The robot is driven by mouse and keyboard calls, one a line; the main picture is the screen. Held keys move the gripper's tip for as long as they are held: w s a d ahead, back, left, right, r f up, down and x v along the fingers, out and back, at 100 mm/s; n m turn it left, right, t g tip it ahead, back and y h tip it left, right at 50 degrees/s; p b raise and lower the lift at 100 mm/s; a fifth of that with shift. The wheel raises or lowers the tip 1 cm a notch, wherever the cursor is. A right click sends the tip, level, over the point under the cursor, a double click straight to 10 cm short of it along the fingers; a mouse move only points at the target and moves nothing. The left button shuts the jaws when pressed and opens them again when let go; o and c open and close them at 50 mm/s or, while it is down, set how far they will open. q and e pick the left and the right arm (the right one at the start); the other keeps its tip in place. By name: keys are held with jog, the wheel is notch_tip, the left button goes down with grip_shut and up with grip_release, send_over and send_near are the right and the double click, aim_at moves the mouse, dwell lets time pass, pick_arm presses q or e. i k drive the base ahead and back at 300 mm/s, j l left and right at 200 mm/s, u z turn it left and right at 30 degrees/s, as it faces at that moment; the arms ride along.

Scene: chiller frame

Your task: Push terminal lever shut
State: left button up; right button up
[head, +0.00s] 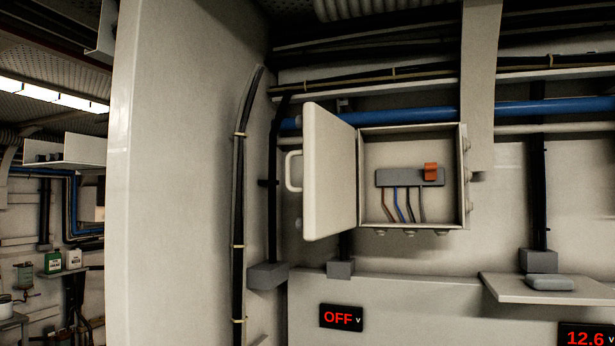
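An orange terminal lever (430,171) stands upright at the right end of a grey terminal block (386,178). The block is fixed inside an open wall box (464,205). Several wires (409,205), brown, blue, dark and grey, run down from the block to the box floor. The box door (331,172) is swung open to the left, with a white handle (290,171) on it. Neither of my grippers shows in the head view.
A display (341,317) below the box reads OFF, and another (586,335) at lower right reads 12.6. A shelf (510,293) with a grey object (549,283) juts out at right. A large pale panel (180,180) fills the left. The space before the box looks clear.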

aim_at(430, 168)
jog(key=i+j+z, duration=0.15)
jog(key=j, duration=0.4)
jog(key=i+j+z, duration=0.15)
jog(key=j, duration=0.4)
jog(key=i+j+z, duration=0.15)
jog(key=j, duration=0.4)
jog(key=z, duration=0.7)
jog(key=k+l, duration=0.05)
